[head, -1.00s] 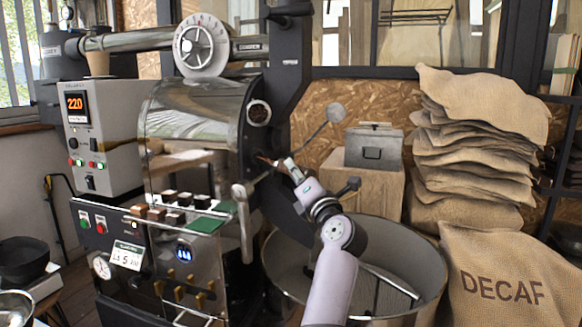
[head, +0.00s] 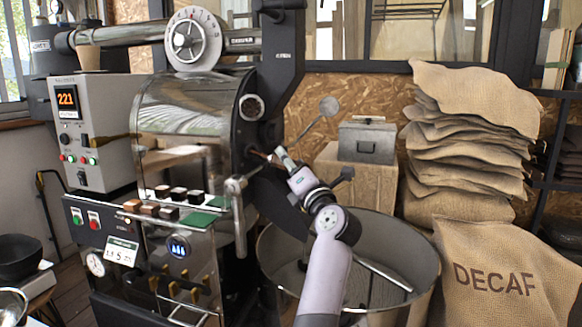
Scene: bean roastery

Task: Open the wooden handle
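A small brown handle (head: 259,154) sticks out of the dark front face of the roaster drum, just below the round sight glass. My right gripper (head: 280,154) is at the handle's right end, with the arm reaching up from the bottom middle. The gripper is small and partly hidden here, so I cannot tell whether its fingers are around the handle or only beside it. My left gripper is not in view.
The roaster (head: 185,125) fills the left, with a metal lever (head: 239,215) below the handle. A round cooling bin (head: 425,262) stands beneath my arm. A grey box (head: 367,141) sits on a wooden stand behind. Burlap sacks (head: 470,150) are stacked at right.

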